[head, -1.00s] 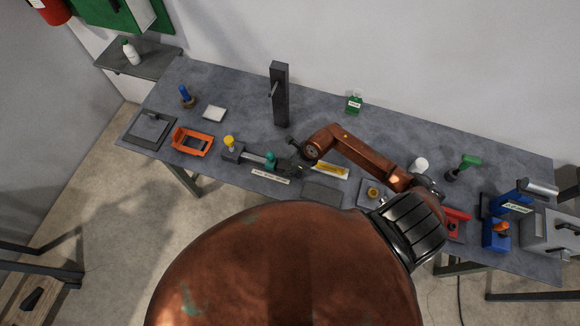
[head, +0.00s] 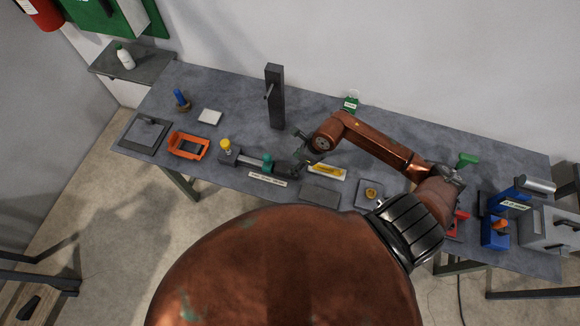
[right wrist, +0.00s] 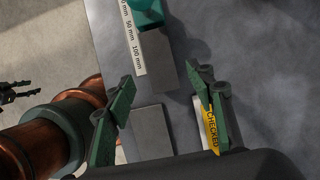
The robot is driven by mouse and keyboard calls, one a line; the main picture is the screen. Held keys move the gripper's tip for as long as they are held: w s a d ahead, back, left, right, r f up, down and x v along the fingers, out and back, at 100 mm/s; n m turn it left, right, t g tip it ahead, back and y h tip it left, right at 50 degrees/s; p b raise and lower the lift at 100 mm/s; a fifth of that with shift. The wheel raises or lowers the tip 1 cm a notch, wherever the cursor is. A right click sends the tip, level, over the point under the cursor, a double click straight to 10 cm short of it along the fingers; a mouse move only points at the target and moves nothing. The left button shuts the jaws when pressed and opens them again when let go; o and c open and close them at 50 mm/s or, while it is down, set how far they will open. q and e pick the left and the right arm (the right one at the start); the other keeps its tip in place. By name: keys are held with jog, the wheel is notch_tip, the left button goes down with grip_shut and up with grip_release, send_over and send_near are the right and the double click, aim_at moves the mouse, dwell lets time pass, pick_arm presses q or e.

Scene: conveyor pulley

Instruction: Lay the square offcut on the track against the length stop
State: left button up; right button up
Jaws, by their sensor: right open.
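The track (head: 246,158) runs along the table's front, with a teal stop piece (head: 267,161) on it. I cannot tell whether that grey piece is the square offcut or bare track. My right gripper (right wrist: 161,84) is open and apart from it, with nothing between its fingers. In the head view the right gripper (head: 303,157) hangs over the track's right end. My left gripper does not show.
A flat grey plate (head: 320,191) lies right of the track, before the yellow CHECKED label (head: 328,171). A dark post (head: 275,98) stands behind.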

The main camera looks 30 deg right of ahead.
jog(key=shift+v, duration=1.65)
